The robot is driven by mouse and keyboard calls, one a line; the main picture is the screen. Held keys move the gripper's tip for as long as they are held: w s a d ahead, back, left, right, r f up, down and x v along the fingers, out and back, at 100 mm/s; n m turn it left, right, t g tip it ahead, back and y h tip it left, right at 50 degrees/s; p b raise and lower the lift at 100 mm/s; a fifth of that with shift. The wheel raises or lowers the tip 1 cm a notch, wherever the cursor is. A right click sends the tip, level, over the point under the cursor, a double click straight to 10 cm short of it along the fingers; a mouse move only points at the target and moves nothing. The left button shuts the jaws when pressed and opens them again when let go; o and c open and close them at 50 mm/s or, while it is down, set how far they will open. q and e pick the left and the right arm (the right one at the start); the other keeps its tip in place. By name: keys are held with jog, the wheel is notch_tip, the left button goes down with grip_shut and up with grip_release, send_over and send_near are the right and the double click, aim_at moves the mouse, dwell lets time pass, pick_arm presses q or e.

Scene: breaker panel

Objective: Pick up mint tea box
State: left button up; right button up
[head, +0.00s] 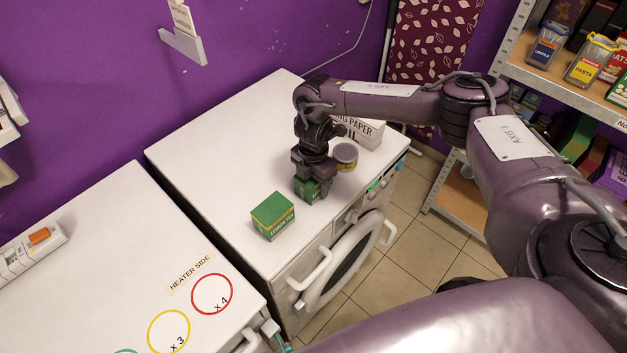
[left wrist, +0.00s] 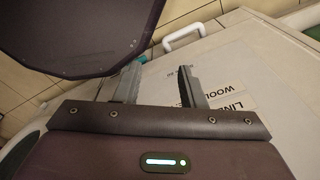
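A small green box (head: 302,189) stands on the white washing machine's top, mostly hidden under my right gripper (head: 312,181); I cannot read its label. The gripper points down with its fingers at the box's sides; I cannot tell whether they are closed on it. A second green box (head: 272,217), whose label seems to read lemon tea, stands to the left, clear of the gripper. My left gripper (left wrist: 160,85) shows in the left wrist view with its fingers apart and nothing between them. It is outside the head view.
A small round tin (head: 345,156) and a white paper box (head: 362,133) stand close behind the right gripper. The washing machine (head: 215,140) has free room at its left and back. Another white appliance (head: 110,235) is at left. Stocked shelves (head: 545,67) stand at right.

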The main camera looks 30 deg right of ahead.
jog(key=c, duration=0.6)
jog(key=shift+o, duration=0.2)
jog(key=shift+r, duration=0.15)
jog(key=shift+r, duration=0.6)
notch_tip(320, 180, up, 5)
jog(key=shift+f+b, duration=0.15)
jog(key=shift+b, duration=0.55)
notch_tip(320, 180, up, 14)
jog(key=p, duration=0.2)
jog(key=shift+p, duration=0.3)
notch_tip(320, 180, up, 5)
jog(key=p, duration=0.6)
